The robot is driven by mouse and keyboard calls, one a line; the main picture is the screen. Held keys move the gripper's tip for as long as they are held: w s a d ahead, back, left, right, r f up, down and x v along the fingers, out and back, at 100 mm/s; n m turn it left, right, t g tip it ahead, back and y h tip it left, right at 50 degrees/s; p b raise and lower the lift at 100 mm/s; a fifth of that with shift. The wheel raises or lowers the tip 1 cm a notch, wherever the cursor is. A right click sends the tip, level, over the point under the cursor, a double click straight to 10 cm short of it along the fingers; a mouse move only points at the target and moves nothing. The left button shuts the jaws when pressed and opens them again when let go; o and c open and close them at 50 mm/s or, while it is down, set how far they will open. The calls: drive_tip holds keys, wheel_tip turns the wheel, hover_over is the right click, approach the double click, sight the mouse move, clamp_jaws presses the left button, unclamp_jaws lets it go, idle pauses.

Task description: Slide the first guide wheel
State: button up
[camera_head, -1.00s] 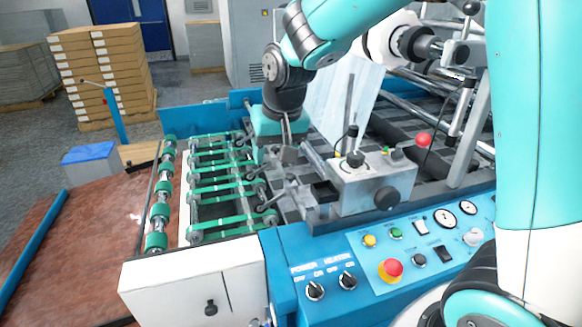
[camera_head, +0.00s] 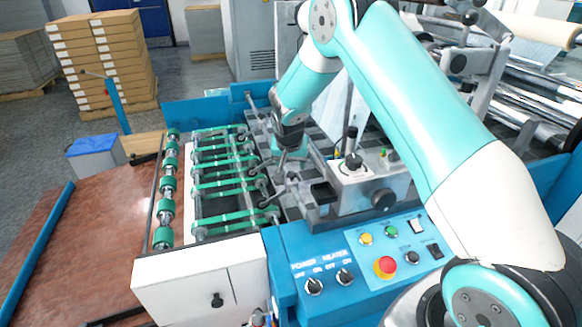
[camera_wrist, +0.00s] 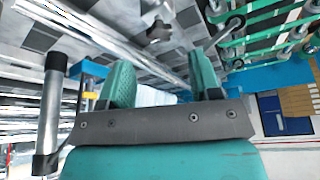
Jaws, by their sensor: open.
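My gripper (camera_head: 288,158) hangs over the grey slatted bed, just right of the green belts and left of the grey control box. In the wrist view my gripper (camera_wrist: 162,62) shows two teal fingers spread apart with nothing held between them. The guide wheels are small grey wheels on short levers along the right end of the belts; one guide wheel (camera_head: 272,212) is at the near end. In the wrist view a guide wheel (camera_wrist: 237,21) lies beyond the right finger, apart from it. I cannot tell which wheel is the first; my arm hides part of the row.
Green belts (camera_head: 222,187) and a roller shaft with green rings (camera_head: 165,208) lie left. The grey control box (camera_head: 365,185) stands close on the right. A dark-grey knob (camera_wrist: 158,32) and metal bars lie beyond the fingers. The blue panel (camera_head: 330,265) is in front.

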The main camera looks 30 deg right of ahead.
sight(291, 173)
drive_tip(key=p+x, duration=0.1)
drive_tip(key=x, duration=0.4)
drive_tip(key=shift+w+f, duration=0.15)
drive_tip(key=shift+f, duration=0.25)
clamp_jaws()
drive_tip(key=shift+w+d+f, duration=0.1)
drive_tip(key=shift+w, duration=0.15)
drive_tip(key=w+b, duration=0.3)
drive_tip(key=w+d+b, duration=0.1)
drive_tip(key=w+b, duration=0.2)
drive_tip(key=w, duration=0.1)
drive_tip(key=shift+w+d+f, duration=0.15)
drive_tip(key=shift+d, duration=0.1)
drive_tip(key=shift+w+d+r, duration=0.1)
drive_tip(key=shift+w+r, duration=0.15)
drive_tip(key=shift+w, duration=0.25)
